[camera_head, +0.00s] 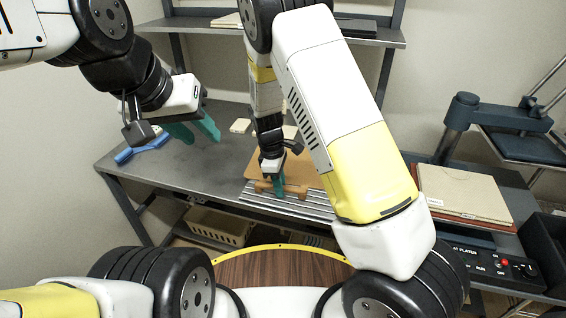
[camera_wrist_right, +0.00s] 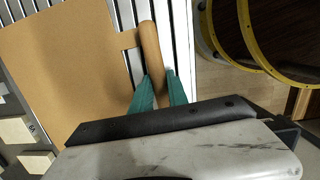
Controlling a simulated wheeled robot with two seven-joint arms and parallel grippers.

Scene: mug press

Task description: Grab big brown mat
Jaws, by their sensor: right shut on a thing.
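The big brown mat (camera_head: 302,172) is a flat tan board with a raised handle bar along its front edge. It lies on the grey metal bench, its front over a ribbed strip. In the right wrist view the mat (camera_wrist_right: 60,70) fills the left side, and its rounded handle (camera_wrist_right: 150,45) runs between the teal fingers. My right gripper (camera_head: 279,186) is shut on the handle, pointing down. My left gripper (camera_head: 196,131) is open and empty above the left part of the bench. My right arm hides part of the mat's right side.
A blue tool (camera_head: 142,148) lies at the bench's left end. Small pale blocks (camera_head: 240,125) sit behind the mat. On the right, a tan stack (camera_head: 462,192) lies near a dark press (camera_head: 500,115) and control panel (camera_head: 490,262). A shelf (camera_head: 205,25) hangs above; a basket (camera_head: 218,228) sits below.

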